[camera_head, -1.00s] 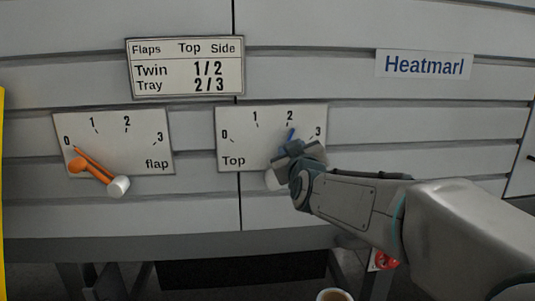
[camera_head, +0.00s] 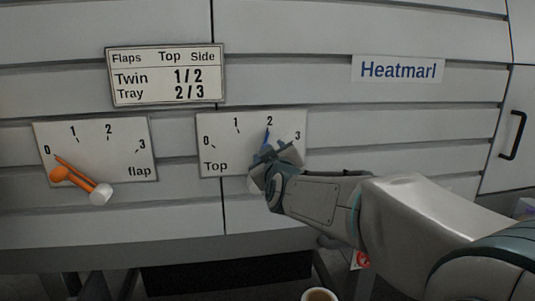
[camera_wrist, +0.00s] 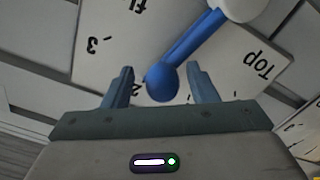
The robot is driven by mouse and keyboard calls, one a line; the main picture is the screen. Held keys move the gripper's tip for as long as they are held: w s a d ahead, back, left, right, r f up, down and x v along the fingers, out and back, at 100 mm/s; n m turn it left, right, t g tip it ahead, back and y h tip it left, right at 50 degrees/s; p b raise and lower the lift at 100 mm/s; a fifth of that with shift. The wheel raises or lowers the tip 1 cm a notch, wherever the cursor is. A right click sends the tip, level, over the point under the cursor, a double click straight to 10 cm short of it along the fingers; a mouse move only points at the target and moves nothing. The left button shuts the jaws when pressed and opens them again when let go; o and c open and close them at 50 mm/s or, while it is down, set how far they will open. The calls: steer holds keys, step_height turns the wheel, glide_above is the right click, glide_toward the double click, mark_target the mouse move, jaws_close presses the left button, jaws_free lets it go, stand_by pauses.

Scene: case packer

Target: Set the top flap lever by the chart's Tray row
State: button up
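The top flap lever is blue with a white hub (camera_head: 254,185). Its pointer (camera_head: 268,134) stands at about the 2 on the Top dial plate (camera_head: 217,142). My gripper (camera_head: 274,150) is in front of this lever and hides its knob and most of its arm in the head view. In the wrist view, the lever's blue knob (camera_wrist: 162,83) lies between my gripper's open fingers (camera_wrist: 160,80), with a gap visible on each side. The chart (camera_head: 166,76) reads Top 2 and Side 3 in its Tray row.
The other dial plate (camera_head: 95,130) on the left has an orange lever (camera_head: 73,176) pointing at about 0. A Heatmarl sign (camera_head: 398,69) is at upper right. A black handle (camera_head: 513,136) is at far right, and a cup (camera_head: 319,295) shows at the bottom edge.

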steer(key=shift+s+a+r, duration=0.1)
steer(key=shift+a, duration=0.15)
steer(key=b+v, duration=0.3)
steer(key=v, duration=1.1)
steer(key=shift+b, duration=0.35)
steer(key=s+d+f+m+g+h, duration=0.1)
steer(key=s+d+f+m+g, duration=0.2)
steer(key=f, duration=0.5)
steer(key=s+d+f+m+g+h, duration=0.1)
steer(key=s+d+f+m+g, duration=0.1)
steer(key=s+d+f+g, duration=0.4)
steer(key=s+d+f+m+g+h, duration=0.2)
steer(key=s+d+f+g, duration=0.3)
steer(key=f, duration=0.7)
steer(key=s+d+m, duration=0.1)
steer(key=s+d, duration=0.1)
steer(key=s, duration=0.2)
steer(key=shift+s+f+m, duration=0.2)
steer(key=shift+s+m, duration=0.1)
steer(key=shift+s, duration=0.1)
